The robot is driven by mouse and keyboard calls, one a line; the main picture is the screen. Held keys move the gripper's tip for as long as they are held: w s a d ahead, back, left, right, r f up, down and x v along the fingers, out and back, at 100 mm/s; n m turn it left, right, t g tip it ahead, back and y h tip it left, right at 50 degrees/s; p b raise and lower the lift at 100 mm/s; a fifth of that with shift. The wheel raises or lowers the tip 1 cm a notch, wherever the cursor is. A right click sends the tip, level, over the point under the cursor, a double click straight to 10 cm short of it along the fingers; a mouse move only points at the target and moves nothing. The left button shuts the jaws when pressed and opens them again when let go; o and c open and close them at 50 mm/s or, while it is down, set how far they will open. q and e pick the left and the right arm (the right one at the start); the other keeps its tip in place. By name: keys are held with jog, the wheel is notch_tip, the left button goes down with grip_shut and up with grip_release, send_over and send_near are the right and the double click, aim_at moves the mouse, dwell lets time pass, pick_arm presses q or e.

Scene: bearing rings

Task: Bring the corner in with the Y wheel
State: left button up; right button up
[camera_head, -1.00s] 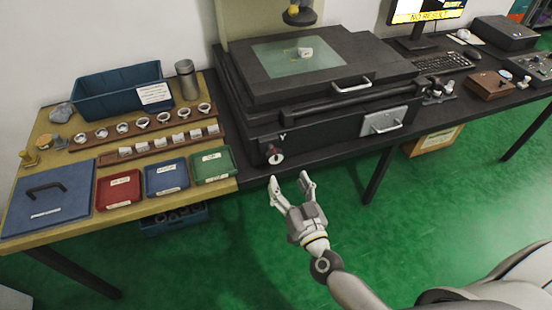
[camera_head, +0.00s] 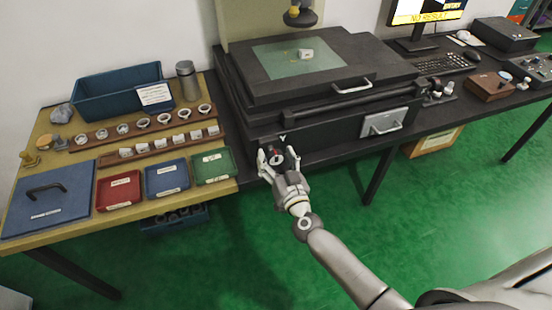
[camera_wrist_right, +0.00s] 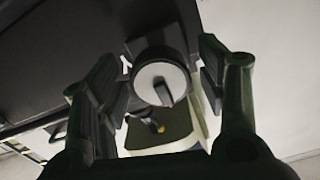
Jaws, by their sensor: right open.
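The Y wheel (camera_head: 277,158) is a small round knob with a pale face on the front of the dark measuring stage (camera_head: 330,137), just below a white letter Y. My right gripper (camera_head: 278,159) is open, with one finger on each side of the wheel. In the right wrist view the wheel (camera_wrist_right: 160,83) shows its white face and a dark raised bar, between the two spread fingers (camera_wrist_right: 165,92). A gap shows on both sides, so the fingers look apart from it. A small pale part (camera_head: 305,53) lies on the stage's greenish glass (camera_head: 275,64). My left gripper is out of view.
To the left, a wooden bench holds a blue bin (camera_head: 95,102), rows of bearing rings, and red (camera_head: 118,192), blue (camera_head: 167,180) and green (camera_head: 211,167) trays. The floor in front is clear.

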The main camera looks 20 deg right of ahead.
jog(key=shift+c, duration=0.5)
jog(key=c, duration=0.9)
jog(key=shift+m+p, duration=0.45)
jog(key=shift+m, duration=1.35)
jog(key=shift+c, duration=0.2)
jog(key=o, duration=1)
jog(key=shift+o, duration=0.2)
jog(key=shift+s, duration=0.15)
jog(key=s, duration=1.1)
jog(key=shift+s+d, duration=0.2)
jog(key=shift+s, duration=0.2)
